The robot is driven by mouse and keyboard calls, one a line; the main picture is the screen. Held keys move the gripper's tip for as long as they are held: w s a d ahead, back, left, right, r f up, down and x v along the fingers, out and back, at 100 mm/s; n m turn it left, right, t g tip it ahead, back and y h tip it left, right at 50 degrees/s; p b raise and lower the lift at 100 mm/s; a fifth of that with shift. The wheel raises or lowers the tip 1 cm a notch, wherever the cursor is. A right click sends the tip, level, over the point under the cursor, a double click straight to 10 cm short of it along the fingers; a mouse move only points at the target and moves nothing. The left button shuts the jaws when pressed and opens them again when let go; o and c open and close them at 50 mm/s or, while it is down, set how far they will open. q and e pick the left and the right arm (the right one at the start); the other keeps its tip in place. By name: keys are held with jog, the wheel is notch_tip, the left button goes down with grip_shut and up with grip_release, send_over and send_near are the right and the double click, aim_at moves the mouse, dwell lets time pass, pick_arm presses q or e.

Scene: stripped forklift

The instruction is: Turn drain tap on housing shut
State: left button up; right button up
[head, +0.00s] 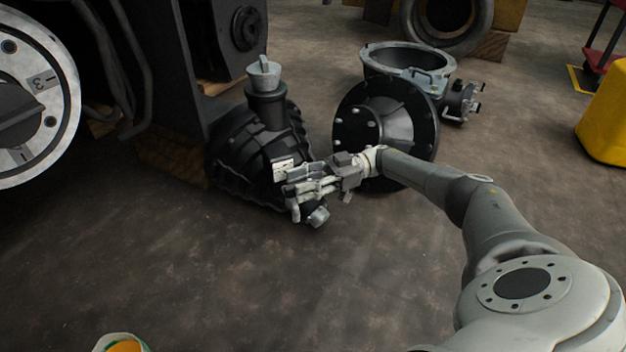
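The black ribbed housing (232,150) stands on the floor left of the middle, with a grey cup-shaped piece (264,74) on its top. My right gripper (288,183) reaches in from the right and is at the housing's right front side. Its fingers point left and overlap the housing in the picture; I cannot tell whether they touch it or how far apart they are. A small light grey fitting (318,216), perhaps the drain tap, shows just below the gripper, low on the housing. The gripper partly hides this area. My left gripper is not in view.
A black flanged disc (408,122) and a grey open casing (410,58) stand right of the housing. The dark forklift body (165,70) and a big wheel (62,95) are at the left. A yellow object (604,115) stands at the right. The front floor is mostly clear.

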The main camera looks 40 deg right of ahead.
jog(key=shift+v, duration=2.5)
